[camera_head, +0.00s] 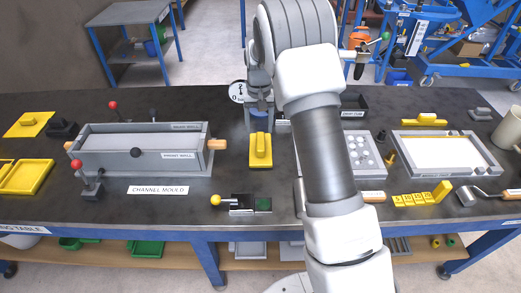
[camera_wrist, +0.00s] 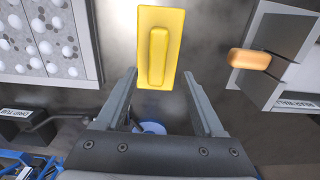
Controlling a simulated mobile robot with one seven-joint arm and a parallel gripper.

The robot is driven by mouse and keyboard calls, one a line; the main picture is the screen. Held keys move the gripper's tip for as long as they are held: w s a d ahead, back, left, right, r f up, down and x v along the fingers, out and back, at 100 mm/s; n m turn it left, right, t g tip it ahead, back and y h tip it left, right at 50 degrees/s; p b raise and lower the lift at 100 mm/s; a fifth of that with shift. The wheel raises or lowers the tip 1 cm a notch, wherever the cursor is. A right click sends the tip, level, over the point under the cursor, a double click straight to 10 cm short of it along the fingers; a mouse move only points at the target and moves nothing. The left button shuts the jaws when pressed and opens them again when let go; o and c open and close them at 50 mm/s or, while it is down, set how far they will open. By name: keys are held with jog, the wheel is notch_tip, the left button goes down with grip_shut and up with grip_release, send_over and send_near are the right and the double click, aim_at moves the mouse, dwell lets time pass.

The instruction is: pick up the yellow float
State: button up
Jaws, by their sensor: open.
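The yellow float (camera_head: 260,157) lies on the dark table, a flat yellow plate with a raised long handle on top. It is right of the channel mould (camera_head: 140,160). In the wrist view the float (camera_wrist: 160,47) is beyond the fingertips, with its handle roughly in line with the gap between the fingers. My gripper (camera_wrist: 158,74) is open and empty, its two fingers spread to either side of the float's near end. In the head view my gripper (camera_head: 258,110) is just behind the float, partly hidden by my own arm.
The channel mould's orange handle (camera_wrist: 250,59) is near, right of the float in the wrist view. A grey tray with round stones (camera_wrist: 45,38) is on the other side. A switch box with a yellow-knobbed lever (camera_head: 245,203) stands in front of the float. Another yellow plate (camera_head: 28,124) lies far left.

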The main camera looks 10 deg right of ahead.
aim_at(261, 140)
jog(key=shift+s+d+f, duration=0.1)
jog(key=shift+f, duration=1.6)
jog(key=shift+s+d+f, duration=0.1)
jog(key=shift+f, duration=1.55)
grip_shut()
